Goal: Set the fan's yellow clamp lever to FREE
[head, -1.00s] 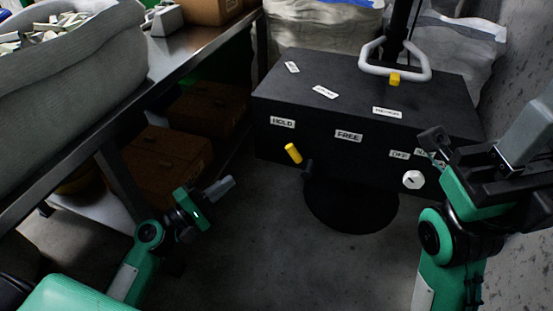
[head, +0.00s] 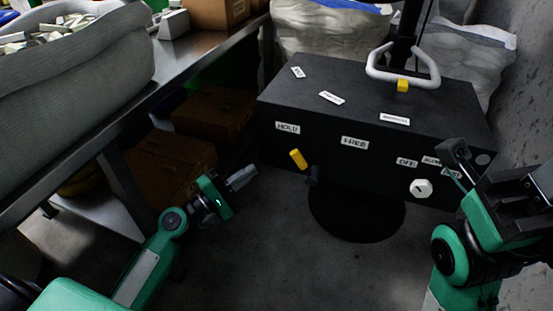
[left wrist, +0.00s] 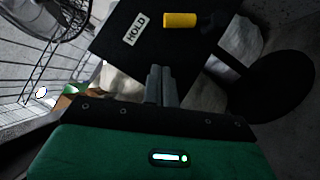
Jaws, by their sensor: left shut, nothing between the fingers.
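The black fan box (head: 330,110) has a yellow clamp lever (head: 298,159) low on its front. In the left wrist view, the shut fingers (left wrist: 162,85) point towards the box, below the yellow lever (left wrist: 180,20) and the HOLD label (left wrist: 136,29). My right gripper (head: 458,160) is partly seen at the right; its jaw state is unclear.
A white knob (head: 421,189) sits on the box front at right, near my right arm. A round black base (head: 355,215) stands below the box. A metal table (head: 110,115) with brown boxes (head: 205,110) under it is at left. Open floor lies between.

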